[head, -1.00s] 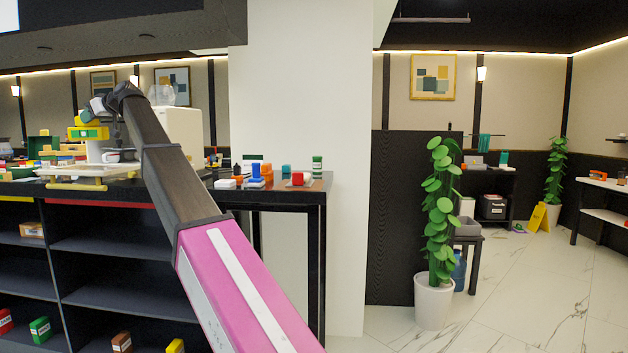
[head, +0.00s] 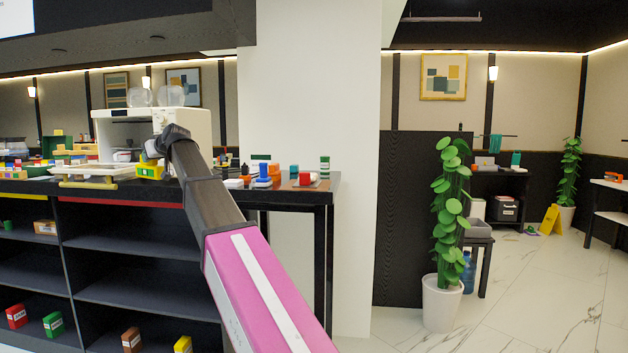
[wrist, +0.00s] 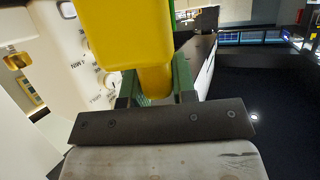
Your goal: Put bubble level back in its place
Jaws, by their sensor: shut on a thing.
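The yellow bubble level (head: 149,173) with a green patch is at my gripper (head: 153,155), in front of the white oven at the counter's front edge. In the wrist view a large yellow body (wrist: 125,35) fills the top middle, between my gripper's fingers (wrist: 156,86). My gripper is shut on it. The arm hides part of the counter behind. I cannot tell whether the level touches the counter.
The white oven (head: 203,124) stands close behind; its dial panel shows in the wrist view (wrist: 85,60). A pale tray (head: 90,171) with a yellow bar lies to the left. Small coloured items (head: 264,170) crowd the counter on the right. Dark shelves (head: 130,245) are below.

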